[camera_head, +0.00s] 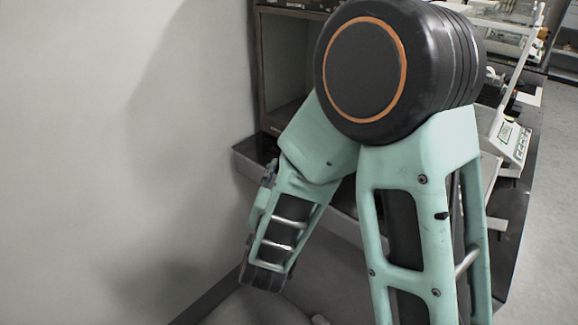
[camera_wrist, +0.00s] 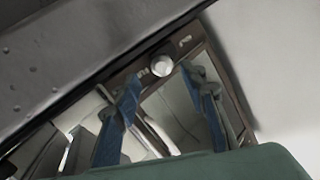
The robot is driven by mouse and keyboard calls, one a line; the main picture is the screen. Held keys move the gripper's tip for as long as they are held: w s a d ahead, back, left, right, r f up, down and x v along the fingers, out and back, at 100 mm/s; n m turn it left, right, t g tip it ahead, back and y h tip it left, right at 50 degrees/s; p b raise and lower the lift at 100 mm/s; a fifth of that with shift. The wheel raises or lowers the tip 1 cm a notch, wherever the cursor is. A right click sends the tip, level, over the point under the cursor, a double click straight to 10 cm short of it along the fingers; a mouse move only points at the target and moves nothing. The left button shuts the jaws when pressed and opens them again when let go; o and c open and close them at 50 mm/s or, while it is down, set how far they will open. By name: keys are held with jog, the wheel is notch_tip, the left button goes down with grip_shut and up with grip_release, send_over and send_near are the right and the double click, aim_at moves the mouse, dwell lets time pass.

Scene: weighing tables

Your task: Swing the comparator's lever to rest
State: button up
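In the wrist view the two blue fingers of my gripper (camera_wrist: 163,108) stand apart with a clear gap between them. Beyond them is a brown-framed case (camera_wrist: 238,112), seen tilted, with a pale round knob or dial (camera_wrist: 161,66) on its frame. I take this case for the comparator but cannot be sure. A thin pale bar shows between the fingers; I cannot tell whether it is the lever. In the head view a brown open-fronted case (camera_head: 286,60) stands behind my arm, which hides part of it. My gripper is mostly hidden there.
A dark table (camera_head: 243,158) runs behind my arm, close to the pale wall (camera_head: 110,130) on the left. A white instrument with a keypad (camera_head: 508,140) stands to the right. A dark riveted surface (camera_wrist: 50,62) fills the wrist view's upper left. Floor shows at the far right.

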jog(key=shift+n+t, duration=0.7)
jog(key=w, duration=0.3)
jog(key=w+b, duration=0.1)
jog(key=w, duration=0.2)
jog(key=w+b, duration=0.1)
jog(key=w, duration=0.1)
jog(key=shift+w+d+f, duration=0.15)
jog(key=shift+w+f, duration=0.15)
jog(key=shift+w, duration=0.1)
jog(key=shift+c, duration=0.6)
grip_shut()
